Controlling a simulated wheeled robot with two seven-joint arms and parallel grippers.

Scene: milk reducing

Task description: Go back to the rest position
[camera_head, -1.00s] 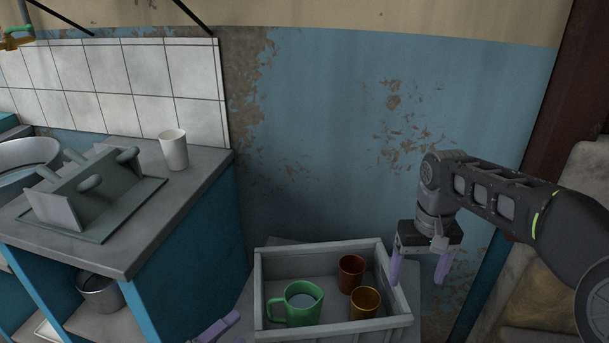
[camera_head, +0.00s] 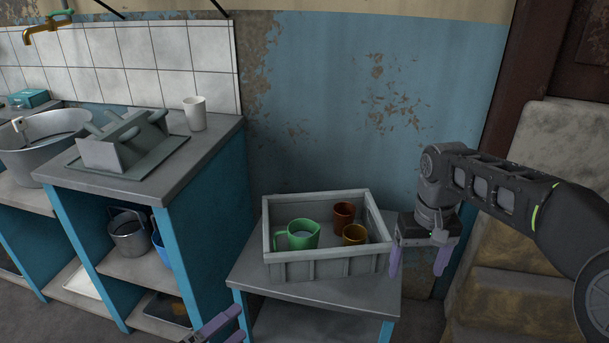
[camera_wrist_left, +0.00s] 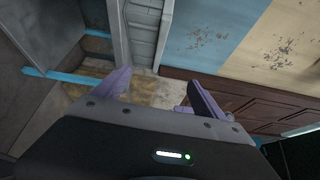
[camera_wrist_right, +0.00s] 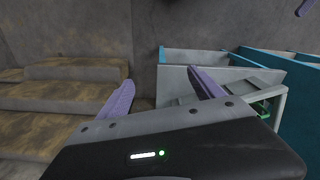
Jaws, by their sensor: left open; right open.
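My right gripper (camera_head: 421,262) is open and empty at the right of the grey crate (camera_head: 325,268) in the head view. Its spread purple fingers also show in the right wrist view (camera_wrist_right: 160,92), with nothing between them. My left gripper (camera_head: 218,328) shows only in part at the bottom edge of the head view, left of the small table. In the left wrist view its fingers (camera_wrist_left: 155,95) are apart and empty. The crate holds a green mug (camera_head: 303,234), a red-brown cup (camera_head: 343,215) and an orange-brown cup (camera_head: 354,235), all upright.
The crate stands on a small grey table (camera_head: 250,275). A counter (camera_head: 200,165) to the left carries a white cup (camera_head: 195,113) and a grey rack (camera_head: 125,145). Stone steps (camera_head: 510,260) rise at the right. A blue wall closes the back.

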